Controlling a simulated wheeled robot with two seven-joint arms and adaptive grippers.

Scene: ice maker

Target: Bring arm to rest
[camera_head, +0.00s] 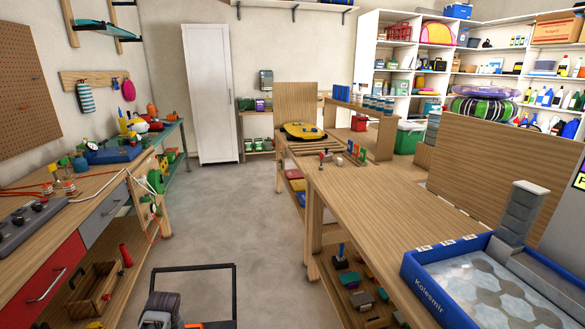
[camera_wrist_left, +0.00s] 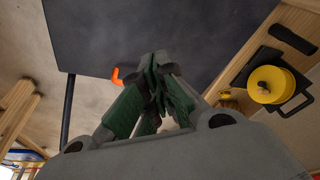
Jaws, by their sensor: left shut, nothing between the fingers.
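My left gripper (camera_wrist_left: 160,95) shows in the left wrist view, with dark green pads on its fingers. The fingers are together at the tips, with nothing held between them. A dark flat surface lies beyond them, with a small orange piece (camera_wrist_left: 128,76) beside the fingertips in the picture. I cannot tell whether the gripper touches anything. In the head view, a dark grey part (camera_head: 160,312) at the bottom edge may be part of my arm. My right gripper is in neither view.
A wooden workbench (camera_head: 385,210) runs along the right, bearing a blue-rimmed basin (camera_head: 420,277). Another bench (camera_head: 95,188) with a red drawer stands left. A black frame (camera_head: 200,267) stands low in front. Grey floor (camera_head: 235,195) between the benches is clear.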

